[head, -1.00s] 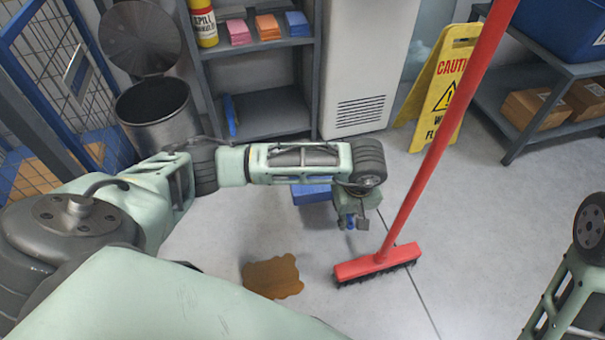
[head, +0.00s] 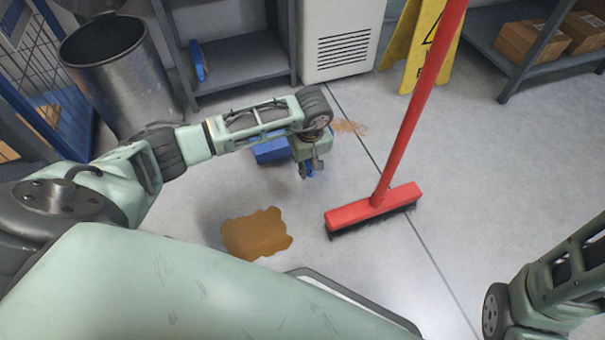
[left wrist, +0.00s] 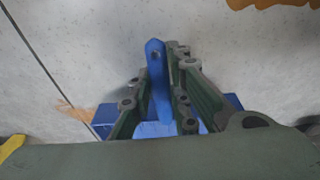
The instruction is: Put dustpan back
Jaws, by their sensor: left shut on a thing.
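The blue dustpan (head: 271,150) is held off to the left of the broom, partly hidden behind my left arm in the head view. My left gripper (head: 309,163) points down and is shut on its handle. In the left wrist view the blue handle (left wrist: 157,75) stands between the two green fingers (left wrist: 158,95), and the wide blue pan (left wrist: 108,119) lies behind them. I cannot tell how far the pan is above the floor. My right arm shows at the lower right of the head view, but its gripper is out of view.
A red broom (head: 374,208) stands on the floor right of my left gripper. A brown spill (head: 256,234) lies in front, a smaller stain (head: 348,127) behind. A metal bin (head: 112,82), grey shelf (head: 240,62), white cabinet (head: 340,45) and yellow caution sign (head: 411,50) stand behind.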

